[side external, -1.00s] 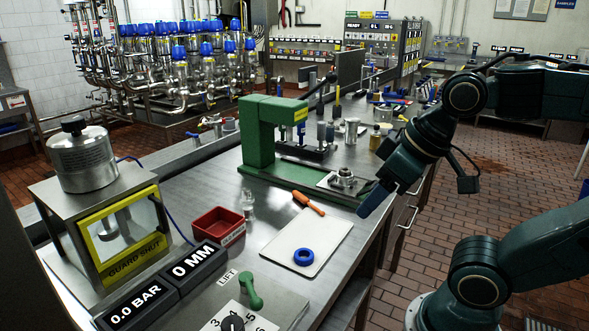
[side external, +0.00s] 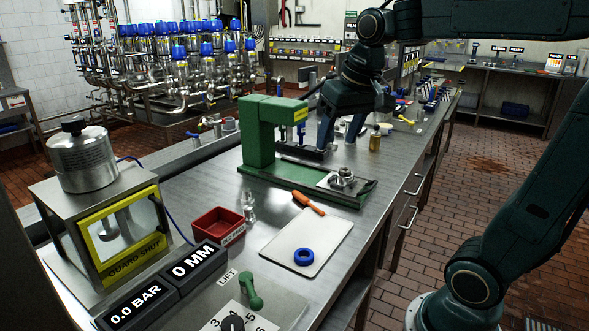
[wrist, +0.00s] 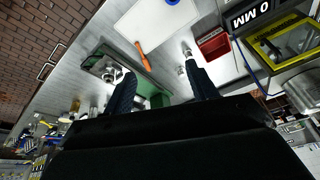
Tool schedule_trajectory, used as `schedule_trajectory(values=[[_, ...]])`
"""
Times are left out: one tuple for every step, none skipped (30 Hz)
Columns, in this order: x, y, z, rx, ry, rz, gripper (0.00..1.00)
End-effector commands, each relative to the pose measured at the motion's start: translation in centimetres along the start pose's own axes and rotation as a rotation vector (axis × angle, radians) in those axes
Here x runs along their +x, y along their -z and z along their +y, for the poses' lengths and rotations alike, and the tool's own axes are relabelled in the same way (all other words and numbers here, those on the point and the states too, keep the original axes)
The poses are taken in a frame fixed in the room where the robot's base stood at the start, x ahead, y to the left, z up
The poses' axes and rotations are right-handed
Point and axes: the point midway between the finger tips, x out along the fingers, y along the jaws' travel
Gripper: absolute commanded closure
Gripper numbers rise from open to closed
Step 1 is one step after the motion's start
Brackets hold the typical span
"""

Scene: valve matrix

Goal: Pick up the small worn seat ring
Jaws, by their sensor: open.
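A small blue ring (side external: 304,257) lies flat on a white board (side external: 322,240) on the steel bench. It is the only loose ring I can make out, and I cannot tell whether it is worn. It also shows, cut off, at the top edge of the wrist view (wrist: 173,2). My gripper (side external: 340,138) is behind the green press, above the far part of the bench, pointing down. It is well away from the ring. In the wrist view its two fingers (wrist: 160,70) are spread apart with nothing held between them.
The green press (side external: 258,140) stands between my gripper and the white board, with a metal fitting (side external: 343,178) on its base. An orange-handled tool (side external: 308,203) lies at the board's edge. A red tray (side external: 217,224) and a guarded test rig (side external: 105,215) stand to the left.

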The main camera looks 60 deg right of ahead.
Motion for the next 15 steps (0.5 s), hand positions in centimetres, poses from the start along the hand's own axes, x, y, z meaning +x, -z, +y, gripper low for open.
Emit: schedule_trajectory(values=[[0.3,1.4,0.6,0.038,-0.011,-0.016,0.43],[0.4,2.1,0.9,0.058,-0.016,-0.024,0.43],[0.6,3.0,1.4,0.086,-0.023,-0.035,0.43],[0.8,3.7,1.8,0.107,-0.029,-0.043,0.43],[0.9,4.4,2.2,0.127,-0.033,-0.049,0.43],[1.2,5.3,2.7,0.154,-0.040,-0.059,0.43],[1.4,5.9,3.2,0.175,-0.045,-0.068,0.43],[1.7,6.6,3.6,0.197,-0.051,-0.076,0.43],[2.0,7.4,4.3,0.223,-0.057,-0.085,0.43],[2.2,8.0,4.8,0.244,-0.062,-0.093,0.43],[2.5,8.6,5.3,0.265,-0.067,-0.100,0.43],[2.9,9.4,6.0,0.293,-0.073,-0.110,0.43],[3.2,10.0,6.6,0.313,-0.078,-0.118,0.43],[3.5,10.5,7.1,0.334,-0.083,-0.126,0.43],[4.0,11.3,7.9,0.363,-0.089,-0.135,0.43]])
